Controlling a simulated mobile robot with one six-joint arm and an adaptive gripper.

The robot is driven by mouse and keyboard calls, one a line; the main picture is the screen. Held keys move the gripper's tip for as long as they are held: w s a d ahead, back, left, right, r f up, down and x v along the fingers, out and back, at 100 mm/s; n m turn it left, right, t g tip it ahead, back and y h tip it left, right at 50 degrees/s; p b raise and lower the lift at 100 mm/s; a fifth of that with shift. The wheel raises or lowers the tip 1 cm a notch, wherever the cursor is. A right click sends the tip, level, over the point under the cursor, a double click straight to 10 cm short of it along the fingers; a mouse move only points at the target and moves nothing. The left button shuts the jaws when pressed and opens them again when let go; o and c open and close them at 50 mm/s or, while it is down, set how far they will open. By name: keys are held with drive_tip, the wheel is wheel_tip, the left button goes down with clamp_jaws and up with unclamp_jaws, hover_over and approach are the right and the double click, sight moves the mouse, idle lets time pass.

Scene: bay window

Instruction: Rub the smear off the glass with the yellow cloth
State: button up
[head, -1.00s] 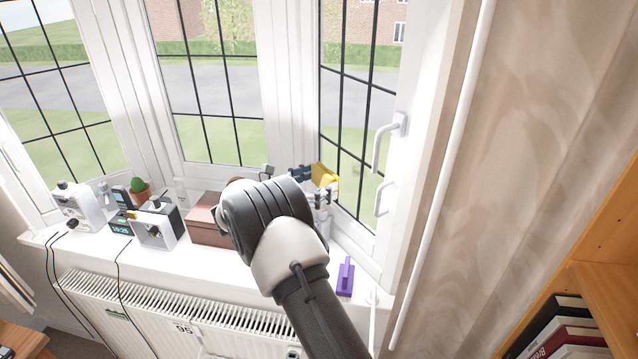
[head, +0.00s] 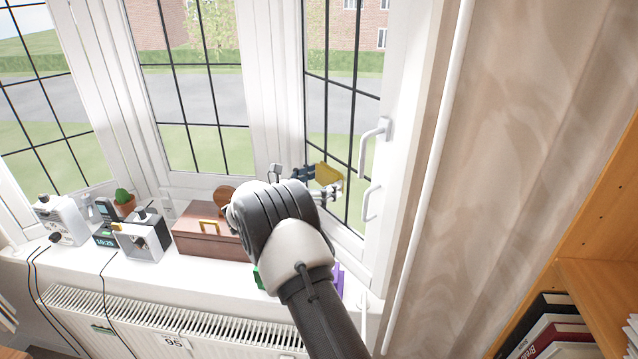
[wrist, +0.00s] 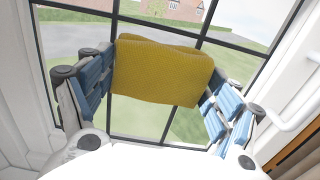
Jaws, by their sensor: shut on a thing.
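The yellow cloth (wrist: 160,72) is a folded pad held between the blue-padded fingers of my gripper (wrist: 155,95) in the wrist view. In the head view the cloth (head: 327,173) shows just beyond my gripper (head: 318,182), in front of the right window pane (head: 340,110). The cloth is at or close to the glass; I cannot tell whether it touches. The smear is not visible in either view, and the cloth hides part of the glass.
A brown box (head: 208,240), a cactus pot (head: 125,203), a grey-white device (head: 143,238) and a clock stand on the sill. A purple object (head: 338,278) is partly behind my arm. White window handles (head: 372,145) stick out right of the pane.

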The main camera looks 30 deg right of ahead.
sight(356, 185)
drive_tip(key=shift+w+d, duration=0.1)
drive_tip(key=shift+d, duration=0.85)
idle(0.6)
drive_tip(key=shift+s+d+p, duration=0.2)
drive_tip(key=shift+s+p, duration=0.1)
drive_tip(key=shift+s, duration=1.45)
drive_tip(key=shift+s+d, duration=0.2)
drive_tip(key=shift+s, duration=0.75)
drive_tip(key=shift+s+d, duration=0.2)
drive_tip(key=shift+s, duration=0.7)
drive_tip(key=shift+w+a+b, duration=0.2)
drive_tip(key=shift+w, duration=1)
drive_tip(key=shift+w+a+b, duration=0.15)
drive_tip(key=shift+w+b, duration=0.1)
drive_tip(key=shift+w, duration=1)
drive_tip(key=shift+w+a+b, duration=0.2)
drive_tip(key=shift+w, duration=1)
drive_tip(key=shift+s+a, duration=0.25)
drive_tip(key=shift+a, duration=1.25)
drive_tip(key=shift+s+a, duration=0.2)
drive_tip(key=shift+a, duration=1.25)
drive_tip(key=shift+s+a+p, duration=0.2)
drive_tip(key=shift+a+p, duration=0.15)
drive_tip(key=shift+a, duration=1.1)
